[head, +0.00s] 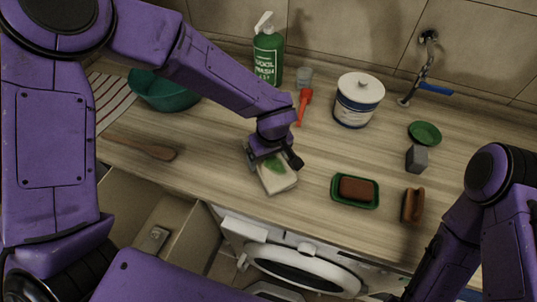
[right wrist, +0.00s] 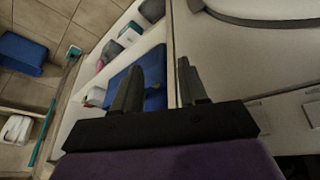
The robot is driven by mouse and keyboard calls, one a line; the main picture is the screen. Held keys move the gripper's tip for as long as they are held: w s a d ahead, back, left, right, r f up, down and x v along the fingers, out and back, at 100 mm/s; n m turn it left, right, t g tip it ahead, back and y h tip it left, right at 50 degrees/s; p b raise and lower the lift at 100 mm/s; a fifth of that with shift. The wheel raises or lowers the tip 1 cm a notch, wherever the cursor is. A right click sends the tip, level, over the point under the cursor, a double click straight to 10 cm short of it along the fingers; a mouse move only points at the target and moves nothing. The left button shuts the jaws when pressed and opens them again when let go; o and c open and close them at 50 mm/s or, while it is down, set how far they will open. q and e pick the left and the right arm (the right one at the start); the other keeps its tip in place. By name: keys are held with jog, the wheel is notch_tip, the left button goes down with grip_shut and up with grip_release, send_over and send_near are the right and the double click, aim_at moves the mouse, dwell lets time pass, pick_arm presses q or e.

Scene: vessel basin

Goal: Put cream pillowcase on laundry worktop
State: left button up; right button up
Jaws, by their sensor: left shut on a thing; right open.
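The cream pillowcase (head: 279,181) is a small folded cream cloth with a green leaf-shaped mark, at the middle front of the wooden laundry worktop (head: 310,215). My left gripper (head: 270,158) is over its far edge and shut on it. The cloth looks to be at the worktop surface; I cannot tell whether it rests there or hangs just above. The gripper hides the cloth's far part. My right gripper (right wrist: 155,85) is open and empty in the right wrist view, low beside a white appliance front. In the head view its fingers are hidden.
A green soap dish with a brown bar (head: 355,190), a brush (head: 413,206), a grey block (head: 416,158) and a white canister (head: 358,100) stand to the right. A green bottle (head: 268,55) and teal bowl (head: 163,90) stand behind.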

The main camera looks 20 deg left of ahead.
aim_at(272, 162)
pick_arm(q)
jog(key=o, duration=1)
notch_tip(272, 162, up, 12)
jog(key=s+d, duration=0.1)
jog(key=shift+s+d, duration=0.15)
